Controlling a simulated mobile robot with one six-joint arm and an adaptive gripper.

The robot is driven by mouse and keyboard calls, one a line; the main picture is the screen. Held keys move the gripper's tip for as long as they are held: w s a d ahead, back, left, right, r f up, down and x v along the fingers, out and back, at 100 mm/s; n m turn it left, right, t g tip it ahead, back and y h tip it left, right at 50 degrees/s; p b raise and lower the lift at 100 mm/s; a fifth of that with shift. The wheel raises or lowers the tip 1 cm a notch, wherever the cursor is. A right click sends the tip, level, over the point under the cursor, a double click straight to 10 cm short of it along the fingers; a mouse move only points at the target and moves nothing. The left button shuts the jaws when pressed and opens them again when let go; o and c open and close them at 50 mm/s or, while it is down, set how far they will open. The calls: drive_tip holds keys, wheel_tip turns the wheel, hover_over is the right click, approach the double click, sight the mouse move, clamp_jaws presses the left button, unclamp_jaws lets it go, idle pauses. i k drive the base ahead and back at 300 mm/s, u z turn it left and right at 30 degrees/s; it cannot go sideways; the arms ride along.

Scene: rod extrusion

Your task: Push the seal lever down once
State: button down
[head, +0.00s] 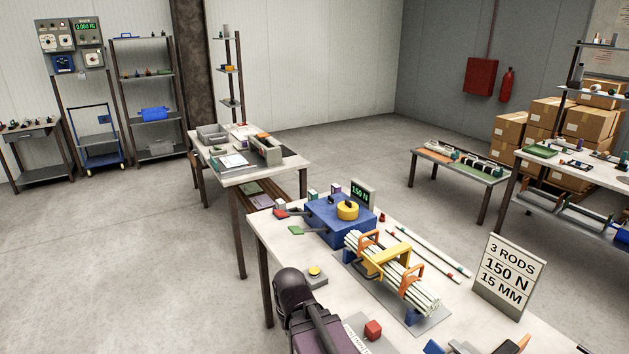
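No part is clearly recognisable as the seal lever. A yellow device (386,262) sits across a bundle of pale rods (360,248) on the near table, between two orange hoops, and its details are too small to read. A long grey-green machine (266,150) stands on the table behind; I cannot tell whether it has a lever. My dark arm rises at the bottom centre, in front of the near table's left part. My gripper is not visible.
On the near table (463,290) are a blue box (331,222) with a yellow roll, a 150 N display (362,195), a yellow-topped button box (315,276), a red block (373,329) and a sign reading 3 RODS 150 N 15 MM (509,275). Floor at left is clear.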

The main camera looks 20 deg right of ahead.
sight(279, 214)
drive_tip(key=k, duration=0.65)
drive_tip(key=u, duration=0.1)
drive_tip(key=i, duration=1.95)
drive_tip(key=z, duration=0.5)
